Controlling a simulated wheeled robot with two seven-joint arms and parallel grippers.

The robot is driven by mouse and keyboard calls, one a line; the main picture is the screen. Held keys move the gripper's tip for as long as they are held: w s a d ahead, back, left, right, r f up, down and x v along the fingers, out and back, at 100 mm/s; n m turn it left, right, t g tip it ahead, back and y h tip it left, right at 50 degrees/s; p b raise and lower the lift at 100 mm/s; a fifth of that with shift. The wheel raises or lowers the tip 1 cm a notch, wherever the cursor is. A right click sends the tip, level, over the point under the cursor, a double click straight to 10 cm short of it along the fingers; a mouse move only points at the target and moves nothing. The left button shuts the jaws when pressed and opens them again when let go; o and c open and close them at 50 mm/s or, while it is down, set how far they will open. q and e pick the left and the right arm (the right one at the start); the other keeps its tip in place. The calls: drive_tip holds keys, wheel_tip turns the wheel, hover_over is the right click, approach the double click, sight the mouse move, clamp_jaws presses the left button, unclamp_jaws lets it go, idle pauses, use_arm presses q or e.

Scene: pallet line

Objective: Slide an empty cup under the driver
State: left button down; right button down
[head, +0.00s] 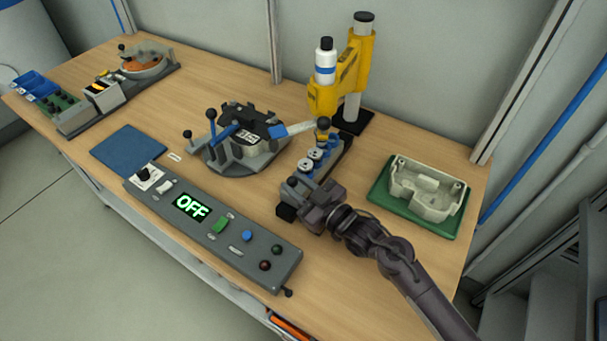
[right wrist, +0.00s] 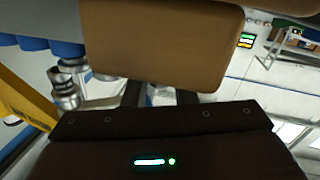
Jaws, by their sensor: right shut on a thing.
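The yellow driver stand (head: 352,75) rises at the back on a black foot, with a white, blue-banded body (head: 325,65) clipped to it. Below and nearer, a dark cup slide (head: 338,158) carries small silver cups (head: 315,154); silver cups (right wrist: 66,92) also show at left in the right wrist view. The tip under the driver is partly hidden. My right gripper (head: 312,200) is at the slide's near end and shut on it; the jaws hide the exact contact. A brown finger pad (right wrist: 165,40) covers much of the wrist view. My left gripper is not in view.
A grey fixture with blue levers (head: 240,145) stands left of the slide. A grey control panel (head: 215,225) showing OFF runs along the front edge. A pale housing (head: 425,185) lies on a green tray at right. A blue mat (head: 128,150) lies at left.

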drive_tip(key=shift+s+a, duration=0.55)
drive_tip(key=shift+s, duration=0.3)
drive_tip(key=shift+w, duration=0.15)
drive_tip(key=c, duration=1.5)
unclamp_jaws()
drive_tip(key=shift+d, duration=0.1)
drive_tip(key=shift+o, duration=0.2)
drive_tip(key=b+v, duration=0.1)
drive_tip(key=v, duration=0.6)
drive_tip(key=shift+f+b, duration=0.1)
drive_tip(key=shift+b, duration=0.3)
drive_tip(key=shift+s+d, duration=0.3)
drive_tip(key=shift+s, duration=0.05)
